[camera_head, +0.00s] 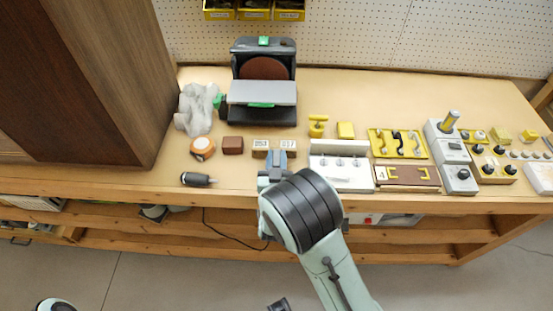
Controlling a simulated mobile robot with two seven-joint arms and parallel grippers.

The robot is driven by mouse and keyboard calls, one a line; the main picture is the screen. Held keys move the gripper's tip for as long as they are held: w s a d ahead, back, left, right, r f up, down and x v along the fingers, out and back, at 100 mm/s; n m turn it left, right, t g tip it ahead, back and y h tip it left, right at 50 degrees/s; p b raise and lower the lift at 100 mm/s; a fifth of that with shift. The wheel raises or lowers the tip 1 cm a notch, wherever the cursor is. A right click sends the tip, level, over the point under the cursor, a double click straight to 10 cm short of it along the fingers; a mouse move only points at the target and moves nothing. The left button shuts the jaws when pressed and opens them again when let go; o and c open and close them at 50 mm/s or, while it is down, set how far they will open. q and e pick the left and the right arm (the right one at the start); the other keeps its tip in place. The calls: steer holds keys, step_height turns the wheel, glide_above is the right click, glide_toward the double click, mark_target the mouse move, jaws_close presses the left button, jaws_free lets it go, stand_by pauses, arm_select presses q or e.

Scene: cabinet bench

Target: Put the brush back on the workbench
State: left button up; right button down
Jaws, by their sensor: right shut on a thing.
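My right gripper (275,163) is at the workbench's front edge, in front of two small labelled wooden blocks. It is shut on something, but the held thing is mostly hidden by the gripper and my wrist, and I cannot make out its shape. No brush can be clearly picked out. The workbench (225,178) has a tan wooden top. A dark-handled tool (198,180) lies on it near the front edge, left of the gripper. A small dark part at the bottom edge may be my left gripper (280,305); its jaws cannot be made out.
A sander (262,92) stands at the back beside a crumpled grey cloth (196,108). An orange-and-white round item (202,148) and a brown block (233,145) are nearby. Yellow fixtures (398,143) and switch boxes (452,155) fill the right. A tall brown cabinet (90,80) bounds the left.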

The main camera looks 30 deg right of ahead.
steer(key=shift+f, duration=0.1)
steer(key=c, duration=0.8)
jaws_free()
steer(key=shift+c, duration=0.2)
steer(key=p+v, duration=0.5)
steer(key=v, duration=0.7)
